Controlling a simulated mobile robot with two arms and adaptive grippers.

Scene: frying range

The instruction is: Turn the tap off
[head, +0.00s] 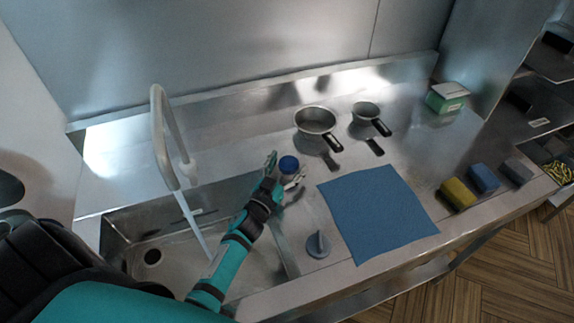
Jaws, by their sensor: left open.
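The tap (161,140) is a tall pale gooseneck at the left, behind the sink (115,222). A pale stream of water (195,226) runs from its spout down into the basin. A small pale part (188,170) shows at the tap's lower right; I cannot tell if it is the lever. My left gripper (284,176) is open over the counter right of the sink, well away from the tap. A small round blue-topped item (288,163) shows at its fingers; contact is unclear. My right gripper is out of view.
Two pans (316,120) (366,109) stand at the back. A blue cloth (376,212) lies on the counter right of a grey round item with an upright handle (318,246). Yellow (457,194), blue (484,178) and grey (518,171) sponges and a green-and-white box (447,97) are further right.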

